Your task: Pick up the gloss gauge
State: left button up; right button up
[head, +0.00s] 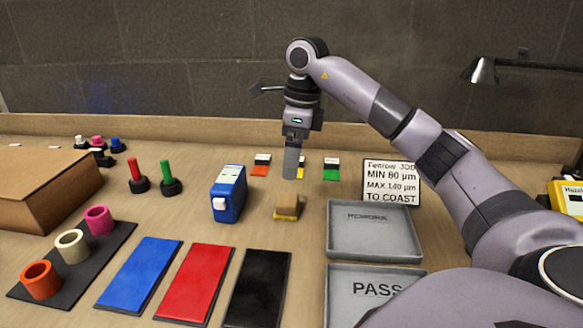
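A blue box-shaped device (228,195) with a white label on top and a white knob on its front stands upright at mid-table; it may be the gloss gauge, but I cannot read its label. A yellow device (568,198) with a partly visible label is cut off at the right edge. My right gripper (291,172) points down over the table, behind and to the right of the blue device and apart from it. Its fingers appear edge-on, so their opening is hidden. My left gripper is not in view.
Blue (140,274), red (196,283) and black (257,289) panels lie in front. Two grey trays, REWORK (374,246) and PASS (345,302), and a sign (390,182) stand right. A cardboard box (45,190) is left.

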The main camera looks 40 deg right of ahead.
aim_at(230, 192)
jog(key=k+j, duration=0.35)
jog(key=j, duration=0.15)
jog(key=k+j, duration=0.4)
jog(key=j, duration=0.1)
